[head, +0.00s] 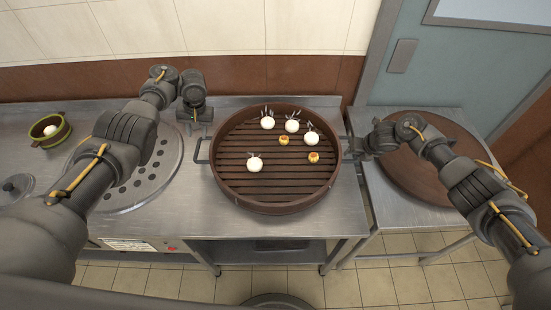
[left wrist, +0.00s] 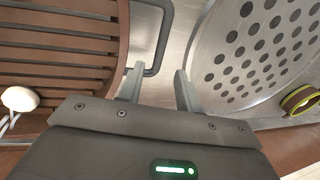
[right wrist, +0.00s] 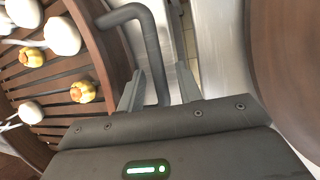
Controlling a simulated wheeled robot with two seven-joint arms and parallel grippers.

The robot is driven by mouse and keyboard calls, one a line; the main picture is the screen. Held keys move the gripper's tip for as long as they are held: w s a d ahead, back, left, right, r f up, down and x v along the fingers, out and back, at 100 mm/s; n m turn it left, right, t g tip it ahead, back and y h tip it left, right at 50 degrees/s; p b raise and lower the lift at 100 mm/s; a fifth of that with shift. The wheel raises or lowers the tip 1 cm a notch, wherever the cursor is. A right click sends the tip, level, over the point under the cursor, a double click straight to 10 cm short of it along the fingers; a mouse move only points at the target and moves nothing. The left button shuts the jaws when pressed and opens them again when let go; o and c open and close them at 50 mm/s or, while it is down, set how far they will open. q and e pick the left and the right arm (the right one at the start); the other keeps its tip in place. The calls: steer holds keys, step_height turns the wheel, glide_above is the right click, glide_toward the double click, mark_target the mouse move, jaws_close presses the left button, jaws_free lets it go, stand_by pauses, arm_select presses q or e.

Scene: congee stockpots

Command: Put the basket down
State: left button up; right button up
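The basket (head: 278,206) is a round brown steamer with a slatted floor and two grey handles, over the steel counter, seemingly resting on it. It holds white buns (head: 255,163) and small yellow buns (head: 313,157). My left gripper (head: 195,120) is open near the left handle (head: 202,152); in the left wrist view that handle (left wrist: 163,40) lies just ahead of the parted fingers (left wrist: 158,85). My right gripper (head: 358,148) is open at the right handle; in the right wrist view the handle bar (right wrist: 152,45) runs between the parted fingers (right wrist: 158,85), with gaps beside it.
A perforated round steel plate (head: 135,190) lies left of the basket. A green-brown bowl (head: 48,130) and a dark lid (head: 16,186) are farther left. A round brown board (head: 430,165) sits on a lower table at right. The counter's front strip (head: 260,228) is bare.

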arm_select(q)
steer(key=r, duration=0.2)
steer(key=d+r, duration=0.1)
steer(key=r, duration=0.1)
arm_select(e)
steer(key=v, duration=1.2)
stand_by(0.3)
